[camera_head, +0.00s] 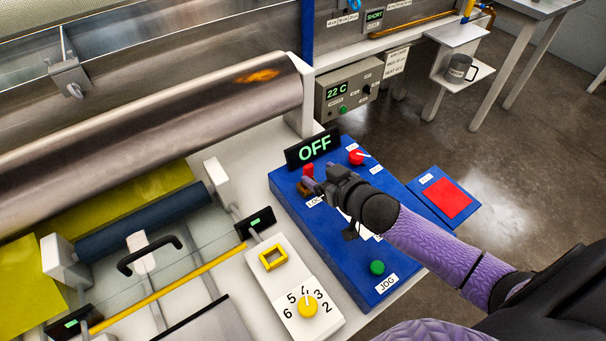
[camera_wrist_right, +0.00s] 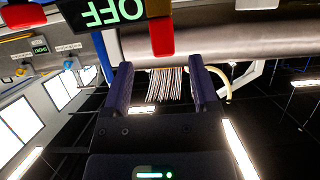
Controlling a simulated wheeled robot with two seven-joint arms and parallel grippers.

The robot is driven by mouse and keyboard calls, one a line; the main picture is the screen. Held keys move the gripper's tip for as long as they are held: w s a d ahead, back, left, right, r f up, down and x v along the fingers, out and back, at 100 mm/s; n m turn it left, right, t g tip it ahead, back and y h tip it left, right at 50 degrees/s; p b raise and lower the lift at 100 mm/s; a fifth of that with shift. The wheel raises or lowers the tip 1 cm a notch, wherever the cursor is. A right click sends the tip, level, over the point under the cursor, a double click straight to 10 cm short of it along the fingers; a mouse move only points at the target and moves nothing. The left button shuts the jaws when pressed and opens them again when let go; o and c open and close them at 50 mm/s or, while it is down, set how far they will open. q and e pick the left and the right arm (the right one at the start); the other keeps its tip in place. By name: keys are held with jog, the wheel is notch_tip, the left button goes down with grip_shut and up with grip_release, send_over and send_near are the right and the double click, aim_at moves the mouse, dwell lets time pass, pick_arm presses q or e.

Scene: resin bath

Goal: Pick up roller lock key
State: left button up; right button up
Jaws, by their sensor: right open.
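A red key-like piece (camera_head: 308,170), which I take for the roller lock key, stands at the upper left of the blue control panel (camera_head: 345,262), by a partly covered label starting "LO". A small brown block (camera_head: 304,189) shows beside it. My right gripper (camera_head: 311,185) is over this spot, open, and hides part of it. In the right wrist view the red piece (camera_wrist_right: 162,37) hangs below a brown part at the top edge. It lines up with the gap between my open fingers (camera_wrist_right: 163,75), just beyond their tips. The gap holds nothing. My left gripper is not in view.
An "OFF" display (camera_head: 313,148) stands close behind the red piece. A red knob (camera_head: 356,157) and a green JOG button (camera_head: 377,267) are on the panel. A large metal roller (camera_head: 150,125) lies left. A white box with a yellow dial (camera_head: 307,306) stands in front.

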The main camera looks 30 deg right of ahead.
aim_at(310, 168)
jog(key=b+x, duration=0.2)
jog(key=x, duration=0.4)
jog(key=shift+a+b, duration=0.2)
jog(key=shift+b, duration=0.15)
jog(key=shift+w, duration=0.25)
jog(key=shift+r, duration=0.15)
jog(key=shift+c, duration=1)
grip_shut()
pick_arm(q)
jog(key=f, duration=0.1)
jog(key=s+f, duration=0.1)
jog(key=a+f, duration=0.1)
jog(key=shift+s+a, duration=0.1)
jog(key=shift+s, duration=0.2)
